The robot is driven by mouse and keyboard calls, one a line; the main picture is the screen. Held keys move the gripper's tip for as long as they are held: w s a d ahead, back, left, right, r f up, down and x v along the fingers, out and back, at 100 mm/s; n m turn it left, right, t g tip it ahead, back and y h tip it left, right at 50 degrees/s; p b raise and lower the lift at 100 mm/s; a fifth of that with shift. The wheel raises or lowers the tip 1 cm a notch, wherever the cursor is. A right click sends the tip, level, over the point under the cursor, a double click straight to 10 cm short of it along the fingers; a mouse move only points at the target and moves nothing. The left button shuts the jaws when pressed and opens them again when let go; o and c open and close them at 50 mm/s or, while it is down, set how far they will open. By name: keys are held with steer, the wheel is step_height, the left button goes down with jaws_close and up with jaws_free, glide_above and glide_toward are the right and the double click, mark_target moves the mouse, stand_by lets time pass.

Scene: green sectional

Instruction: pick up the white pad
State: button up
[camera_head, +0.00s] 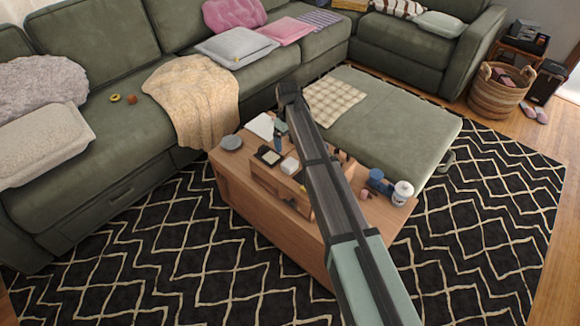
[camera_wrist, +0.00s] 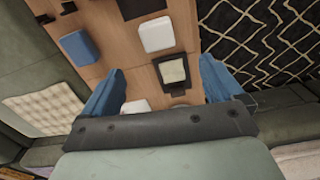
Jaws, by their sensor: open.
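A small white pad with rounded corners (camera_wrist: 157,35) lies on the wooden table, ahead of my gripper in the wrist view. It also shows in the head view (camera_head: 290,165), just left of my arm. My gripper (camera_wrist: 162,72) is open and empty, with its blue fingers spread above the table. The pad lies beyond the fingertips, not between them. Another white item (camera_wrist: 135,106) is partly hidden by my gripper in the wrist view.
A black tile with a cream centre (camera_wrist: 173,70) lies close to the pad. A blue block (camera_wrist: 79,48) lies to the left. The wooden table (camera_head: 285,240) also holds a grey round item (camera_head: 231,142) and a white jar (camera_head: 402,193). Green seating surrounds it.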

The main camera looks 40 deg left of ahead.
mark_target(290, 163)
steer(key=shift+n, duration=0.5)
step_height(290, 163, down, 9)
steer(key=shift+r, duration=0.2)
steer(key=shift+w+d+f, duration=0.1)
steer(key=shift+w+f, duration=0.05)
steer(key=shift+f, duration=1.15)
steer(key=shift+w+d+f, duration=0.1)
steer(key=shift+f, duration=1.2)
steer(key=c, duration=1)
